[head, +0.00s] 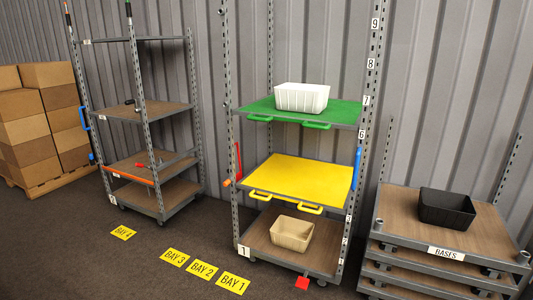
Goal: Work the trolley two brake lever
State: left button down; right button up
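No trolley here carries a readable "2" name plate. The middle trolley (235,200) has a white plate reading 1 at its lower left corner. A red pedal-like piece (302,283) sticks out at its foot on the front right, close to the floor; it may be a brake lever. The left trolley (147,150) stands further back near BAY 4, and the small plate at its foot is too small to read. No brake lever can be made out clearly on it. Neither of my grippers is in view.
The middle trolley has a green shelf (340,112) with a white crate (301,97), a yellow shelf (300,180) and a beige crate (292,232). A BASES stack (400,205) bears a black crate (447,208). Boxes (40,120) stand left. Floor in front is clear.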

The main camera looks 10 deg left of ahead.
aim_at(138, 164)
jog(key=i+j+u, duration=0.15)
jog(key=i+u, duration=0.6)
jog(key=i+l+u, duration=0.1)
jog(key=i+u, duration=0.5)
jog(key=i, duration=1.45)
